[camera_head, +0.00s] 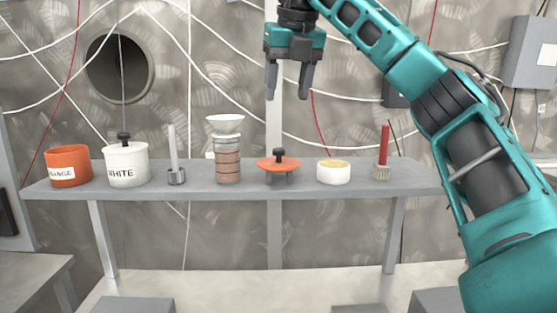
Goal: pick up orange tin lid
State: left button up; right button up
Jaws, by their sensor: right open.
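The orange tin lid (278,164) is a flat orange disc with a black knob on top. It sits on a small dark stand in the middle of the grey shelf (330,191). The orange tin (69,166), labelled as orange, stands open at the shelf's left end. My right gripper (289,92) hangs above the lid, pointing down, open and empty, clear of the knob. My left gripper is not in view.
Left of the lid stand a white tin (126,170) with its lid on, a metal tool (174,162) and a stacked column with a funnel top (227,158). To the right are a round white dish (333,174) and a red-handled brush (383,160). Cables cross the wall behind.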

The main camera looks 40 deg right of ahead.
aim_at(279, 149)
jog(key=shift+x, duration=6.35)
jog(key=shift+s+a, duration=0.1)
jog(key=shift+s, duration=0.05)
jog(key=shift+c, duration=0.4)
grip_shut()
